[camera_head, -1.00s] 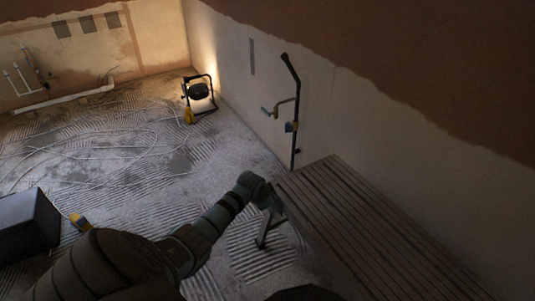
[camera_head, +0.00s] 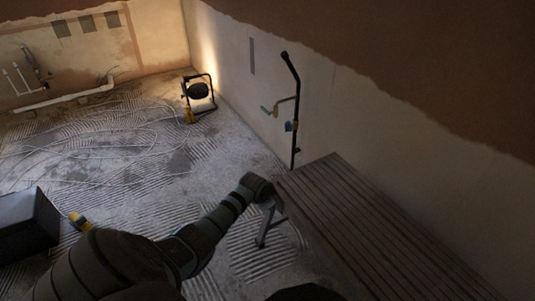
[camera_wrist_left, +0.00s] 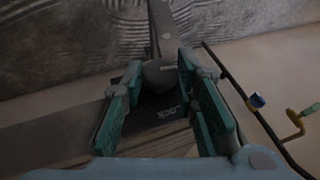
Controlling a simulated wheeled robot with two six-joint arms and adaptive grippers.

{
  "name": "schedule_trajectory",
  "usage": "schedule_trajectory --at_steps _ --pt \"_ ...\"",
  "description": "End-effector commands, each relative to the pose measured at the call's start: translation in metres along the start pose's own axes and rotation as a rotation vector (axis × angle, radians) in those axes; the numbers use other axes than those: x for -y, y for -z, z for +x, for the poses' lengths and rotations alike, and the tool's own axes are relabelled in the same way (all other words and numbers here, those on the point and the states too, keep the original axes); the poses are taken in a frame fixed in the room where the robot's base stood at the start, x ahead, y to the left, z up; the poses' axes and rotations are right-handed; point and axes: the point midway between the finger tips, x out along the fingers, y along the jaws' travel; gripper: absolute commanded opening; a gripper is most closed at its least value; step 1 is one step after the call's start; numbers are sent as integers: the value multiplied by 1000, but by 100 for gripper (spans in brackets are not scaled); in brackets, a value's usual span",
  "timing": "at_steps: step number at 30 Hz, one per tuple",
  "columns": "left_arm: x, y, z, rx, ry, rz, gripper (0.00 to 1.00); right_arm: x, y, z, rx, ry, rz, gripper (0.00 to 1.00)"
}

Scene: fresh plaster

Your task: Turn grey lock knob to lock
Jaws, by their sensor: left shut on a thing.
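The grey lock knob (camera_wrist_left: 160,73) shows in the left wrist view as a rounded grey piece on a dark plate. The plate (camera_wrist_left: 165,108) has the word "Lock" on it, close to the right finger. My left gripper (camera_wrist_left: 162,95) has teal-padded fingers on both sides of the knob and is shut on it. The fingers partly cover the knob and plate, so I cannot tell how far the knob is turned. My right gripper is not in view.
The slatted bench (camera_head: 375,230) runs along the right wall. A black upright pipe with a tap (camera_head: 292,110) stands behind it. A work lamp (camera_head: 198,95) stands on the ridged floor. A dark box (camera_head: 25,225) is at the left.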

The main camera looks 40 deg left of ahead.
Motion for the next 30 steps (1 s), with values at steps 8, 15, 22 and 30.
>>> schedule_trajectory --at_steps 8,15,22,30 --pt "-4 0 -1 1 116 49 0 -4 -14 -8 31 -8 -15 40" --pt "-9 -1 2 -1 303 128 0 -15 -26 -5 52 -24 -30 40" --pt "-13 -3 8 -2 506 210 0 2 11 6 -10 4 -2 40" --pt "-17 -5 12 -1 741 306 0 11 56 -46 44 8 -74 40"
